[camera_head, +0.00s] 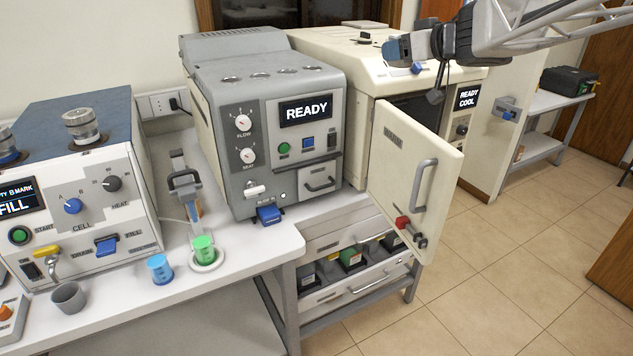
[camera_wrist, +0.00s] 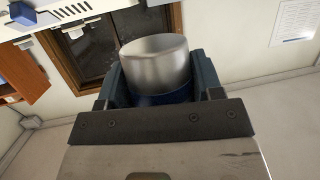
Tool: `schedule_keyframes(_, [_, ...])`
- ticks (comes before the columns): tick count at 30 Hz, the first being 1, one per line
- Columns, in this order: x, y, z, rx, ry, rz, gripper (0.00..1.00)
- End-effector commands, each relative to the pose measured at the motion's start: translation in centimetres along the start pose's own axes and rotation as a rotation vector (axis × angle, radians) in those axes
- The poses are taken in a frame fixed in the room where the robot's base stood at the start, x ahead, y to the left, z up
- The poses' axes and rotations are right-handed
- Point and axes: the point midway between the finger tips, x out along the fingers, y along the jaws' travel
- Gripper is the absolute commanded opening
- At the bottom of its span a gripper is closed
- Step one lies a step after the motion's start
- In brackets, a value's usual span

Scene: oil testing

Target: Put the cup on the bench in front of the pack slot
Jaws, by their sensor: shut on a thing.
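My gripper (camera_head: 412,48) is raised at the upper right of the head view, beside the cream machine with the open door. In the wrist view it is shut on a silvery metal cup (camera_wrist: 154,62), gripped between two dark blue fingers. The cup's lower part is hidden by the gripper, and its outline is hard to make out in the head view. The grey machine showing READY (camera_head: 268,140) stands on the white bench (camera_head: 235,262); its front has a small handled drawer and a blue lever. I cannot read which opening is the pack slot.
The cream machine's open door (camera_head: 412,170) juts out right of the grey machine. Clear bench lies before the grey machine.

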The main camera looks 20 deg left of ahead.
Motion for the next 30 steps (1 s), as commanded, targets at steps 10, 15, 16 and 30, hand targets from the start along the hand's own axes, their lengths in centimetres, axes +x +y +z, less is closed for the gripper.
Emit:
schedule_keyframes(10, [5.4,-5.8,1.1,-0.016,-0.004,-0.073,0.33])
schedule_keyframes(15, [8.5,-8.9,5.2,-0.024,-0.006,-0.108,0.33])
schedule_keyframes(16, [9.0,-9.5,6.1,-0.027,-0.007,-0.116,0.33])
schedule_keyframes(30, [13.9,-18.1,18.5,-0.056,-0.005,-0.203,0.33])
